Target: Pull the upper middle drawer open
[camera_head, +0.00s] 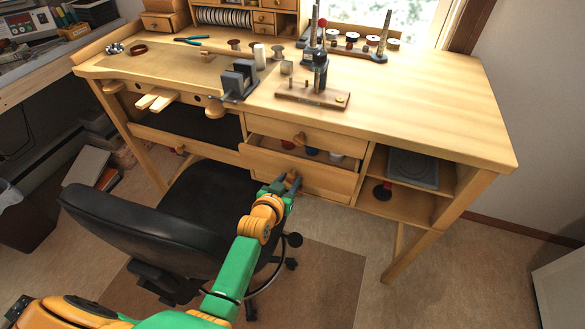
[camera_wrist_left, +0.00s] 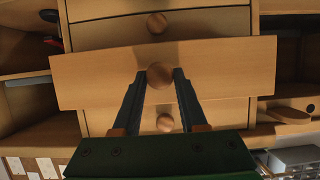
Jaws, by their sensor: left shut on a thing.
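The upper middle drawer (camera_head: 325,181) is the wooden drawer just below the bench's top drawer (camera_head: 335,139). It stands partly pulled out, with small red, blue and white things showing inside. My left gripper (camera_head: 289,182) is at the round wooden knob of this drawer. In the left wrist view, the drawer front (camera_wrist_left: 85,82) juts out past the fronts around it. There the fingers of my left gripper (camera_wrist_left: 159,82) are shut on its knob (camera_wrist_left: 159,73), one on each side. My right gripper is in neither view.
A black chair (camera_head: 150,220) stands left of my left arm, close to the drawers. An open shelf (camera_head: 400,200) right of the drawers holds a dark grey box (camera_head: 413,168). Tools crowd the left and middle of the bench top (camera_head: 440,110); its right side is clear.

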